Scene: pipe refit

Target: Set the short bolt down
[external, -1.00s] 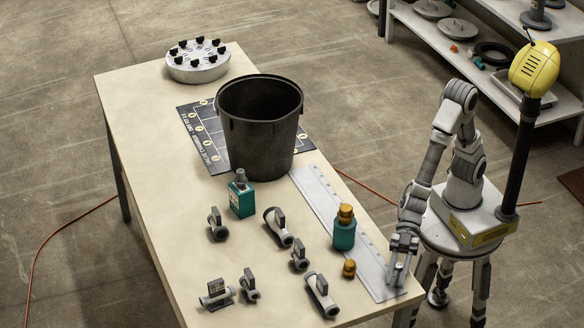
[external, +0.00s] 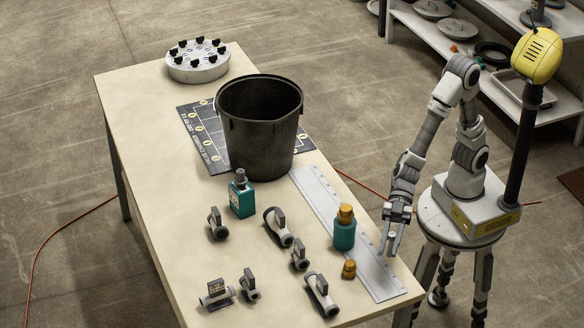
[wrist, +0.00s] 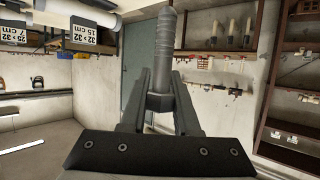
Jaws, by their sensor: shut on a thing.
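My gripper (external: 391,247) is above the right edge of the table (external: 130,100), over the grey marked strip (external: 322,212). In the wrist view, my gripper (wrist: 160,95) is shut on a grey bolt (wrist: 166,50). The bolt's hex head sits between the fingers and its threaded shank points up in that picture. In the external view the bolt is too small to make out clearly.
A teal bottle with an orange cap (external: 344,230) and a small orange-brown fitting (external: 349,269) stand left of my gripper. A black bucket (external: 258,130), a teal box-shaped bottle (external: 241,197) and several grey valves (external: 279,227) occupy the table. A bolted round flange (external: 197,64) is at the far end.

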